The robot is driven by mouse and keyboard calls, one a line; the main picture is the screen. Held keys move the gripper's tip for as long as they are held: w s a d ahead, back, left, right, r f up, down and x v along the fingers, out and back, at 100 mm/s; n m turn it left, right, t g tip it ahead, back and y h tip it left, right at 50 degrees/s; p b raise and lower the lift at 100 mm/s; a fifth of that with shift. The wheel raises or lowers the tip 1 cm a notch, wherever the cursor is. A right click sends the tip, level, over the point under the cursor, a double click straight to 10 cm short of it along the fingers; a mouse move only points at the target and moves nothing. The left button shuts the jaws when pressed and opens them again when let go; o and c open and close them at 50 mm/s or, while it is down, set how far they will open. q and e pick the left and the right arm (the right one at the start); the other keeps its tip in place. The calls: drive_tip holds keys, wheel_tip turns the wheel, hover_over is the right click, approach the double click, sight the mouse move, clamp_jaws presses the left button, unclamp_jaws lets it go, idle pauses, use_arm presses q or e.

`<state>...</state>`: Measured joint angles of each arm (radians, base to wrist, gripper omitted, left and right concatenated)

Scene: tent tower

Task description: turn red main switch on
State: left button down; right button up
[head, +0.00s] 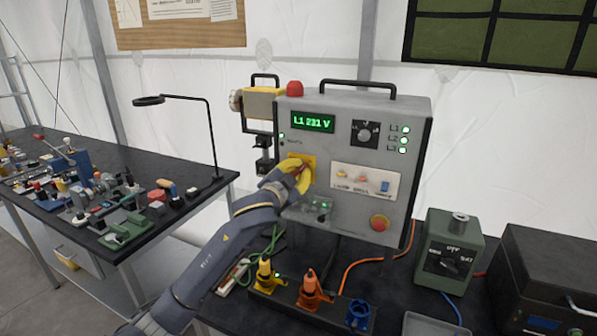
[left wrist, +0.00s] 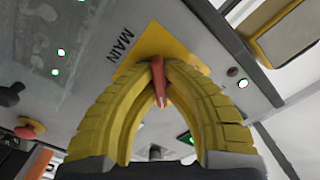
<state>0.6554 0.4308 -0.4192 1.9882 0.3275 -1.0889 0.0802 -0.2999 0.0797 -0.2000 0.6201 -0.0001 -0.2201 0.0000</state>
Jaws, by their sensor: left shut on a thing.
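The red main switch (left wrist: 158,82) sits on a yellow plate marked MAIN (left wrist: 165,45) on the grey panel box (head: 350,110). In the left wrist view my left gripper (left wrist: 158,72) has its yellow fingers closed around the red handle, their tips near the plate. In the head view my left gripper (head: 302,175) reaches the yellow plate (head: 296,160) at the lower left of the panel and mostly hides the switch. The green display (head: 313,122) reads L1 231 V and the lamps L1, L2 and L3 (head: 404,140) are lit green. My right gripper is not in view.
A red emergency button (head: 380,222) and a black rotary knob (head: 365,133) are on the panel. Yellow, orange and blue connectors (head: 310,290) stand in front below. A green box (head: 447,250) stands to the right. A cluttered black table (head: 225,180) is at left.

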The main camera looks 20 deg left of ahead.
use_arm(q)
drive_tip(key=shift+r, duration=0.1)
idle(0.4)
drive_tip(key=c, duration=1.5)
unclamp_jaws()
drive_tip(key=s, duration=0.4)
drive_tip(key=s+a, duration=0.1)
drive_tip(key=s, duration=0.6)
drive_tip(key=shift+s+a, duration=0.3)
drive_tip(key=shift+s, duration=0.1)
